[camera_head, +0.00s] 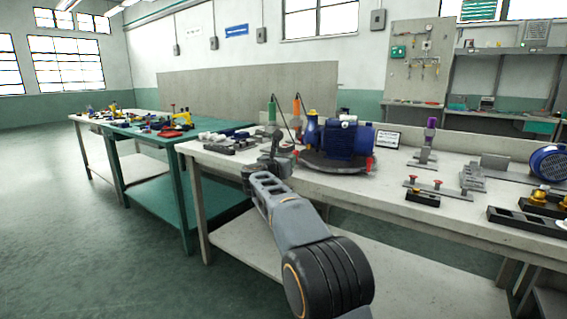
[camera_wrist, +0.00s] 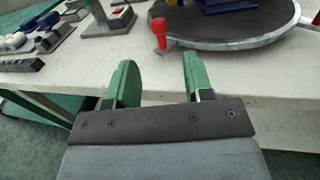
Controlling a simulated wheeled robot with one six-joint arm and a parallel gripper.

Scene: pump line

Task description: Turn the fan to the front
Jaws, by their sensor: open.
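A blue pump with a finned motor (camera_head: 348,140) stands on a dark round turntable (camera_head: 335,166) on the white bench. I cannot clearly tell the fan apart on it; the motor's ribbed body faces me, its blue pump end to the left. A red peg (camera_head: 369,164) stands at the turntable's right rim. In the wrist view the turntable (camera_wrist: 225,34) shows at upper right, with a red peg (camera_wrist: 159,32) on its near-left rim. My gripper (camera_wrist: 160,80) is open and empty, its green fingers apart, over the bench's front edge, short of the peg. It also shows in the head view (camera_head: 276,142), left of the turntable.
Two hanging tools, green (camera_head: 271,109) and orange (camera_head: 297,106), stand behind my gripper. A small screen (camera_head: 386,139) is right of the pump. Red-knobbed fixtures (camera_head: 438,187) and another blue motor (camera_head: 550,162) lie farther right. A green table (camera_head: 150,132) stands left.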

